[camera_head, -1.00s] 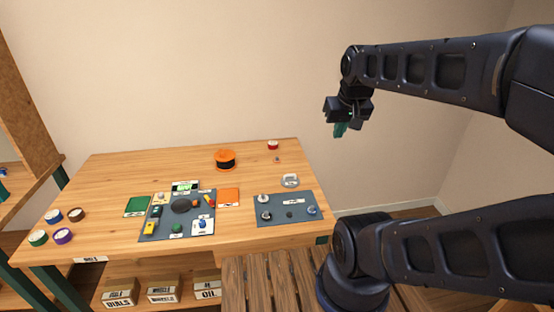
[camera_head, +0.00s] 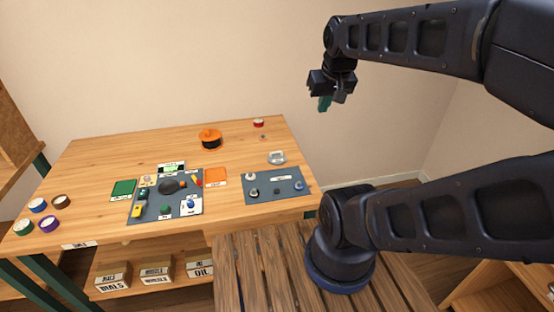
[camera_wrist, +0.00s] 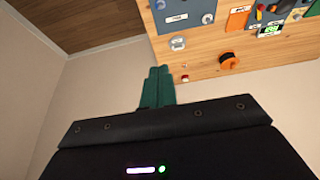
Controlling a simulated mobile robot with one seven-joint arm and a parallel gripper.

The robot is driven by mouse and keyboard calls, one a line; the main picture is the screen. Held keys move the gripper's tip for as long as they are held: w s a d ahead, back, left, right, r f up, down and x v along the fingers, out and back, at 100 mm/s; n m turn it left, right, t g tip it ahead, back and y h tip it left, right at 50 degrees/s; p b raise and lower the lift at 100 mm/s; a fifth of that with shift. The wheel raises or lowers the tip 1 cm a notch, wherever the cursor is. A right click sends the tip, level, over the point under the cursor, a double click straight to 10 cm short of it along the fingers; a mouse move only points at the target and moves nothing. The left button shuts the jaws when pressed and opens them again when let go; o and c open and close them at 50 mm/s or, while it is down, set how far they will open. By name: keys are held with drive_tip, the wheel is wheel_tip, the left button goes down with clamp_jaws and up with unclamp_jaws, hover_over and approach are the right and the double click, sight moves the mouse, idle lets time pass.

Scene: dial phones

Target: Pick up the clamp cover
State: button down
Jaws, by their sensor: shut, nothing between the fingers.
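I cannot tell for certain which thing is the clamp cover, as the parts are small and their labels unreadable. Small grey and dark parts sit on the right blue-grey mat (camera_head: 262,194). Just behind that mat is a pale, rounded piece (camera_head: 277,157); it also shows in the wrist view (camera_wrist: 178,43). My gripper (camera_head: 324,103) is up in the air to the right of the table's back edge, far from these parts. Its green fingers (camera_wrist: 157,88) are together, with nothing between them.
The wooden table (camera_head: 100,160) also holds an orange-and-black round container (camera_head: 210,139), a red-rimmed item (camera_head: 258,123), a left mat with several parts, green and orange pads, and several tape-like rolls (camera_head: 48,224). Labelled boxes (camera_head: 156,270) stand below. A slatted wooden surface (camera_head: 270,270) lies in front.

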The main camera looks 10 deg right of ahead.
unclamp_jaws()
idle(0.4)
drive_tip(key=shift+w, duration=0.15)
drive_tip(key=n+g, duration=0.5)
drive_tip(key=n, duration=1.3)
hover_over(277, 158)
wheel_tip(277, 158, down, 28)
drive_tip(key=shift+w+d+f, duration=0.1)
drive_tip(key=shift+f, duration=5.15)
